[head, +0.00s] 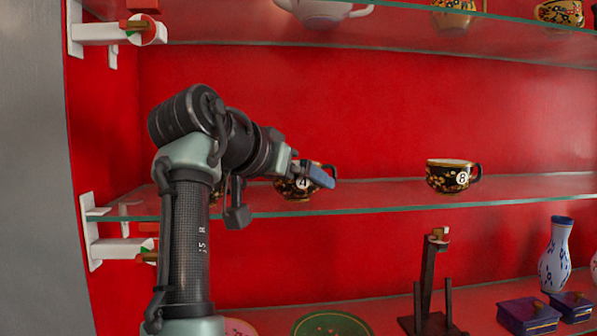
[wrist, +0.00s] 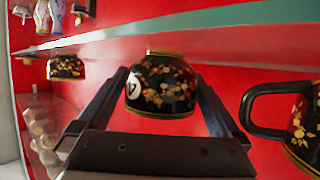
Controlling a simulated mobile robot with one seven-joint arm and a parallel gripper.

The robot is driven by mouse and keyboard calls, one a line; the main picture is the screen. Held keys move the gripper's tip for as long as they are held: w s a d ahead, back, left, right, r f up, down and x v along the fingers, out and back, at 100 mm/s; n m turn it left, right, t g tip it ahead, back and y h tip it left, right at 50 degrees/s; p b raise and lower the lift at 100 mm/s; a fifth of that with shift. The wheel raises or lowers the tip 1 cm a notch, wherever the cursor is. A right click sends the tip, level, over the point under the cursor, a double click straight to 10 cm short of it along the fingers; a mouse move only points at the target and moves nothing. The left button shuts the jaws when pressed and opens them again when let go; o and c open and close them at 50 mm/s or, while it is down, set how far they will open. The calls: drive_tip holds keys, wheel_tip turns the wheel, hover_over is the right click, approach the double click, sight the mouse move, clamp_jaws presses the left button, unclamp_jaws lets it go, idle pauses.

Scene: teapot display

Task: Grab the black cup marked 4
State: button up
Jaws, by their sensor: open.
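The black cup marked 4 (head: 287,188) stands on the middle glass shelf in the head view, with gold flowers and a white number disc, partly hidden by my gripper (head: 316,174). In the wrist view, which looks upside down, the cup marked 4 (wrist: 163,92) sits between the two spread fingers of my gripper (wrist: 165,98). The fingers are open, one on each side of it, with red background showing between cup and right finger. I cannot tell whether the left finger touches it. Its handle is not clear in the wrist view.
The black cup marked 8 (head: 447,176) stands farther right on the same shelf (head: 380,204). Another black cup with a handle (wrist: 304,130) is close beside my right finger in the wrist view. The shelf above (head: 400,48) carries a white teapot (head: 322,12).

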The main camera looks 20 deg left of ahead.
drive_tip(key=shift+a, duration=0.15)
drive_tip(key=shift+c, duration=0.7)
drive_tip(key=c, duration=1)
drive_tip(key=shift+o, duration=0.2)
drive_tip(key=shift+r, duration=0.15)
wheel_tip(320, 180, up, 10)
drive_tip(key=b, duration=0.1)
